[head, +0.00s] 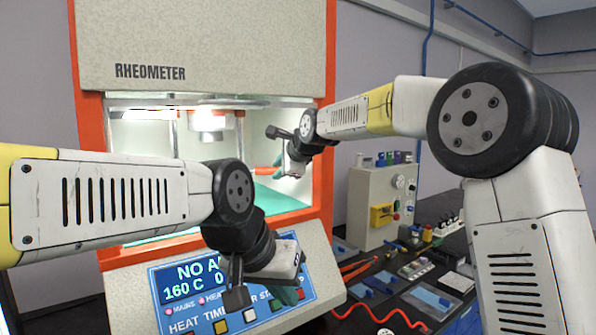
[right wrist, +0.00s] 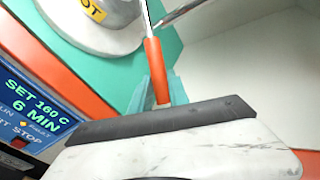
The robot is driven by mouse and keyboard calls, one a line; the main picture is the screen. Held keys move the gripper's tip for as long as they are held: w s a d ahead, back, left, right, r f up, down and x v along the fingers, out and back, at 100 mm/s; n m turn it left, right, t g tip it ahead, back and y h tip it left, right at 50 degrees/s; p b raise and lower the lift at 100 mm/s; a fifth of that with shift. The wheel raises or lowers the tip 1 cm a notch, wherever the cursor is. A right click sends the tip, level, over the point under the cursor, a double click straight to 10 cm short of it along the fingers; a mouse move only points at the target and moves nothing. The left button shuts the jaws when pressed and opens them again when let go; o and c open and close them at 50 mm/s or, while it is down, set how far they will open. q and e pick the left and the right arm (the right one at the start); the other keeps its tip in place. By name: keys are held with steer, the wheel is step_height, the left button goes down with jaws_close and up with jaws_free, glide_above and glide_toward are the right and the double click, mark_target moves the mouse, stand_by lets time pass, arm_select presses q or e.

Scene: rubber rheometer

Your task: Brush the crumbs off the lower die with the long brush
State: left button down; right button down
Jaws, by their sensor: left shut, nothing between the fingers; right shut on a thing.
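The long brush (right wrist: 157,68) has an orange handle and a thin pale shaft. In the right wrist view, my right gripper (right wrist: 157,90) is shut on its handle with teal fingers, and the shaft runs up out of the picture. The lower die (right wrist: 105,22) is a round metal block with a yellow "HOT" label, partly cut off at the top. I cannot make out crumbs or the brush's bristles. In the head view, my right gripper (head: 281,167) is inside the rheometer chamber's right side. My left gripper (head: 288,296) is shut and empty before the control panel.
The rheometer's orange frame (head: 327,150) borders the chamber opening. The upper die (head: 207,120) hangs from above. The control panel (head: 215,312) slopes below. A beige box (head: 372,205) stands on the dark bench to the right, among cables and small items.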

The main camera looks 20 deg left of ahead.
steer(key=shift+w+a, duration=0.1)
steer(key=shift+a, duration=0.05)
steer(key=shift+s+d, duration=0.95)
steer(key=shift+d, duration=0.2)
stand_by(0.7)
